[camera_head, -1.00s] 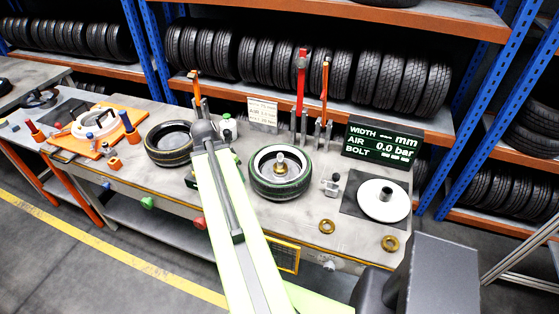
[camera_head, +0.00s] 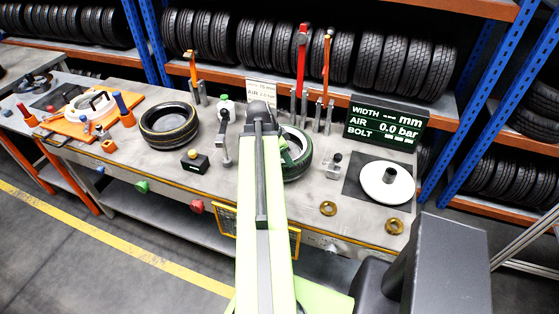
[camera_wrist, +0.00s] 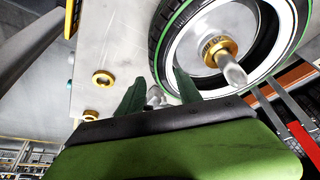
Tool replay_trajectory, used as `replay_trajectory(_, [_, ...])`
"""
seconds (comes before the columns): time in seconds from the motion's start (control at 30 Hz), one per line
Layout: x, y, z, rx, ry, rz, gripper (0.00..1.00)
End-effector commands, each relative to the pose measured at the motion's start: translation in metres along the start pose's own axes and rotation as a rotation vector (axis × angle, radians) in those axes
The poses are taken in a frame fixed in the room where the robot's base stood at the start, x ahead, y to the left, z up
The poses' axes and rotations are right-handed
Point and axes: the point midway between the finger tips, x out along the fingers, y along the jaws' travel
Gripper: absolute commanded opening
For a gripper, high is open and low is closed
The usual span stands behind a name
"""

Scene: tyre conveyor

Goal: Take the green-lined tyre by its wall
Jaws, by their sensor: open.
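The green-lined tyre (camera_head: 300,158) stands on the bench in the head view, its left part hidden behind my arm. In the wrist view the tyre (camera_wrist: 163,38) fills the upper right, with a green line round its sidewall, a white rim and a brass-collared bolt (camera_wrist: 222,55) at its centre. My gripper (camera_wrist: 160,92) is open, with its two dark green fingers apart. The right fingertip overlaps the tyre's lower edge in the wrist view; I cannot tell whether they touch.
A yellow-lined tyre (camera_head: 169,138) lies to the left. A white disc (camera_head: 386,198) on a dark mat and brass rings (camera_head: 328,208) lie to the right. Upright red and orange-handled tools (camera_head: 302,70) and a display board (camera_head: 384,125) stand behind the green-lined tyre.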

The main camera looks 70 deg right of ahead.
Motion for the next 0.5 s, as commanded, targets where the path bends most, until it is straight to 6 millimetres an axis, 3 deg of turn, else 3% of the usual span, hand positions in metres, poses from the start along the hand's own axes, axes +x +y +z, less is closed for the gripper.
replay_trajectory(0.03, [0.02, -0.001, 0.004, 0.002, 0.0, 0.0, 0.41])
replay_trajectory(0.33, [0.029, 0.0, 0.0, -0.001, 0.0, 0.0, 0.41])
replay_trajectory(0.5, [0.058, -0.002, 0.0, 0.0, -0.001, 0.001, 0.41])
